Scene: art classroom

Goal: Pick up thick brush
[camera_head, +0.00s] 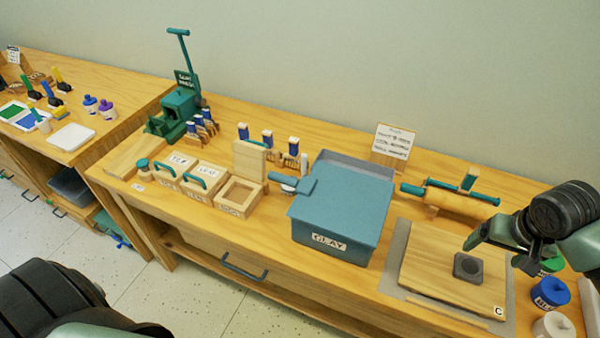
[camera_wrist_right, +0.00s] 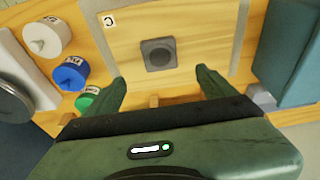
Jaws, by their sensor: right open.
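My right gripper (camera_head: 503,250) is at the right of the table, above the wooden board marked C (camera_head: 436,262). In the right wrist view its two fingers (camera_wrist_right: 160,85) are spread apart with nothing between them. A dark square piece with a round hollow (camera_head: 467,267) lies on the board beyond the fingertips. No brush is clearly labelled thick. Several blue-topped upright tools (camera_head: 267,139) stand behind the wooden boxes, and may be brushes, but they are too small to tell. My left gripper is not in view; only part of my left arm shows at the bottom left.
A blue clay bin (camera_head: 340,222) stands mid-table, with a rolling pin (camera_head: 450,203) behind the board. Green, blue (camera_head: 550,293) and white jars stand at the right edge. Labelled boxes (camera_head: 207,176) and a green press (camera_head: 180,103) are at left. A second table (camera_head: 110,75) is farther left.

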